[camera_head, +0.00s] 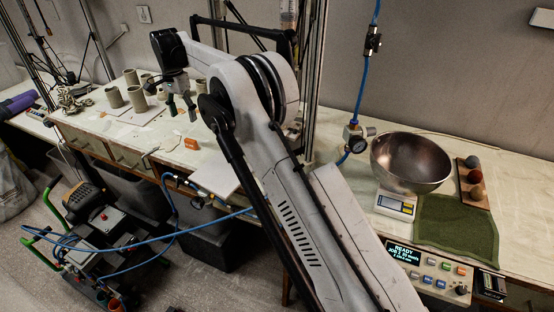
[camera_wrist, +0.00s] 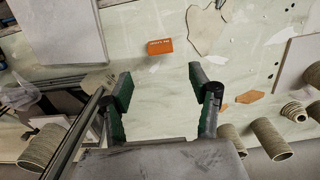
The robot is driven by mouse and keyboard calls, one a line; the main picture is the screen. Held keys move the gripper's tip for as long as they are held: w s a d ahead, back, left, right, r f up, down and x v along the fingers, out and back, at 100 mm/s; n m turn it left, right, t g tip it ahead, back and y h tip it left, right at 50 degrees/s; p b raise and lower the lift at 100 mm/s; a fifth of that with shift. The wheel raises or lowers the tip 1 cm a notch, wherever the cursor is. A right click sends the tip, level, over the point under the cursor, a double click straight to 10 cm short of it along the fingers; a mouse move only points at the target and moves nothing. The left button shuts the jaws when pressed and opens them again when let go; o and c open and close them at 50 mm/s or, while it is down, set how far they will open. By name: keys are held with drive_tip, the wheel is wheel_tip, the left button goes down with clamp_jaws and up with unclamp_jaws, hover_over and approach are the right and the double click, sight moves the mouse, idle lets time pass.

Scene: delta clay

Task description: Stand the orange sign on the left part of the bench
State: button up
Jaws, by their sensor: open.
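The orange sign (camera_head: 191,143) is a small orange block on the bench (camera_head: 222,166), near the front edge in the head view.
Several clay cylinders (camera_head: 137,99) stand on the left part of the bench, with coiled rope (camera_head: 72,100) beyond. Flat sheets lie around the sign. A metal bowl (camera_head: 411,160) on a scale and a green cloth (camera_head: 453,220) are at the right.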

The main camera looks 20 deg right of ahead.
drive_tip(key=s+d+r+n+t, duration=0.2)
drive_tip(key=s+d+r, duration=0.6)
drive_tip(key=s+r, duration=0.15)
drive_tip(key=s+d+r+n+t, duration=0.1)
drive_tip(key=s+d+r+n, duration=0.1)
drive_tip(key=s+d+r, duration=0.65)
drive_tip(key=s+d+n+t, duration=0.1)
drive_tip(key=s+d, duration=0.1)
drive_tip(key=s, duration=0.7)
drive_tip(key=s+d+n+t, duration=0.1)
drive_tip(key=s+d, duration=0.2)
drive_tip(key=s, duration=0.5)
drive_tip(key=s+d+f+n+t, duration=0.1)
drive_tip(key=s+d+f, duration=0.1)
drive_tip(key=s+f, duration=0.3)
drive_tip(key=s+d+f+n+t, duration=0.1)
drive_tip(key=s+f, duration=0.4)
drive_tip(key=s, duration=0.6)
drive_tip(key=shift+s+d, duration=0.4)
drive_tip(key=shift+d, duration=0.1)
drive_tip(key=shift+f+b, duration=1.25)
drive_tip(key=shift+b, duration=0.1)
